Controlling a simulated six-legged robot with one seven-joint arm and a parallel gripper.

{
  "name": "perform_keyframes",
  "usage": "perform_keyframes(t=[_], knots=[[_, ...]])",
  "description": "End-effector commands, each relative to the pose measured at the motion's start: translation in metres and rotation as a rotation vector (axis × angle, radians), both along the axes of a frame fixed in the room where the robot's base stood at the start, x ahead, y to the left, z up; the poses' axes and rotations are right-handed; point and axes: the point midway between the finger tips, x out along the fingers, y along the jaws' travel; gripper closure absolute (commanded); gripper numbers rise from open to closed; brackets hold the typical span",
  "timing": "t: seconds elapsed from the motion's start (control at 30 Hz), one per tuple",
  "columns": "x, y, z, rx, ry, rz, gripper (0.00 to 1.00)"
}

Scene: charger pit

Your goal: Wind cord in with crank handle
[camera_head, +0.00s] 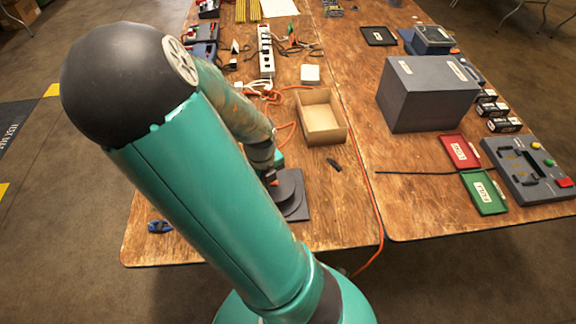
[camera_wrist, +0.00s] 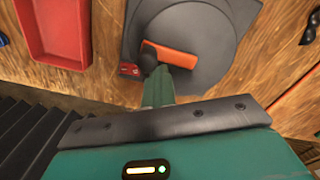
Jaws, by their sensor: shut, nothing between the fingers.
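A dark grey cord reel (camera_head: 288,192) sits on a square plate near the front of the left table, partly covered by my arm. In the wrist view the round reel disc (camera_wrist: 205,45) carries an orange crank arm (camera_wrist: 175,56) with a dark rounded knob (camera_wrist: 147,62) at its left end. My gripper (camera_wrist: 158,84) is shut and empty. Its green fingertips are right at the knob and overlap it in the picture; I cannot tell whether they touch. In the head view my arm hides most of the gripper. An orange cord (camera_head: 376,205) runs along the table and over the front edge.
An open cardboard box (camera_head: 343,130) stands behind the reel. A red tray (camera_wrist: 67,30) lies left in the wrist view. A blue tool (camera_head: 159,227) lies at the front left edge. A grey box (camera_head: 425,95), red and green trays, and a control panel (camera_head: 535,170) occupy the right table.

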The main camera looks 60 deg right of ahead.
Motion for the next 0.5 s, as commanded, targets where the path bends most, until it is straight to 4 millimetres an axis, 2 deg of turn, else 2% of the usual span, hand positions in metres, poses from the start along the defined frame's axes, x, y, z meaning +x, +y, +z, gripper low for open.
perform_keyframes(t=[0.23, 0.37, 0.5], knots=[[0.012, -0.017, 0.000, -0.002, 0.000, -0.002, 1.00], [0.012, -0.020, 0.000, -0.001, 0.000, -0.002, 1.00], [0.007, -0.031, 0.000, -0.002, 0.002, -0.003, 1.00]])
